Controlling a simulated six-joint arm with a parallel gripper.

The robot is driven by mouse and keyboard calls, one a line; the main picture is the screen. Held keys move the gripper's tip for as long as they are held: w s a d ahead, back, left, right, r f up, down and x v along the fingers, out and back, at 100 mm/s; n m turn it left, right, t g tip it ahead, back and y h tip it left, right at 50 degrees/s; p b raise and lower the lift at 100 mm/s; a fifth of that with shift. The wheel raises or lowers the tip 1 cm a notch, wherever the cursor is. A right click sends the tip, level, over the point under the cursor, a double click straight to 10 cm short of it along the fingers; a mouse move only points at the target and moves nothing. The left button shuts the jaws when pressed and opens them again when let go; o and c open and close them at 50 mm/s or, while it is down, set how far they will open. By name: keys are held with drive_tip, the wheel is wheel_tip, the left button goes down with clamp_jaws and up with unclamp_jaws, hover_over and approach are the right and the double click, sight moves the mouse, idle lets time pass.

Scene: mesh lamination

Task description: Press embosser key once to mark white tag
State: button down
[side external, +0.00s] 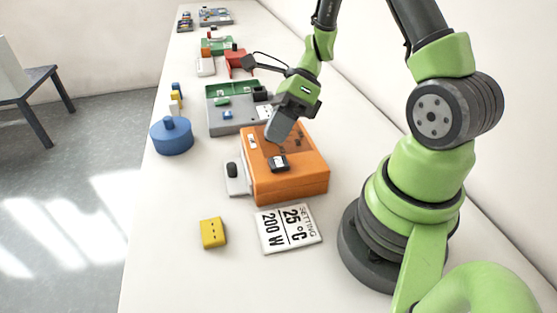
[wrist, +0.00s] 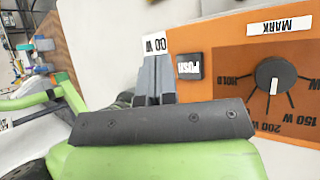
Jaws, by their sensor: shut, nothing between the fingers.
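My gripper (side external: 276,136) is shut and empty, pointing down over the orange machine (side external: 300,186). A white label reading MARK (wrist: 280,26) lies on the orange top, near a black dial (wrist: 275,76). I cannot make out a separate white tag. My gripper covers part of the machine's top.
A grey-green device (side external: 228,121) stands behind and a blue round container (side external: 171,136) at left.

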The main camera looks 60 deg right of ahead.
drive_tip(key=shift+r, duration=1.15)
drive_tip(key=s+a+r+n+t+h, duration=0.2)
drive_tip(key=s+r+n, duration=0.3)
drive_tip(key=r+n, duration=0.3)
drive_tip(key=s+a+r+n+t+h, duration=0.3)
drive_tip(key=r+n, duration=0.5)
drive_tip(key=n, duration=0.8)
drive_tip(key=shift+s+a+r+n+t+h, duration=0.2)
drive_tip(key=shift+s+r+n+t+h, duration=0.2)
drive_tip(key=shift+s+h, duration=0.55)
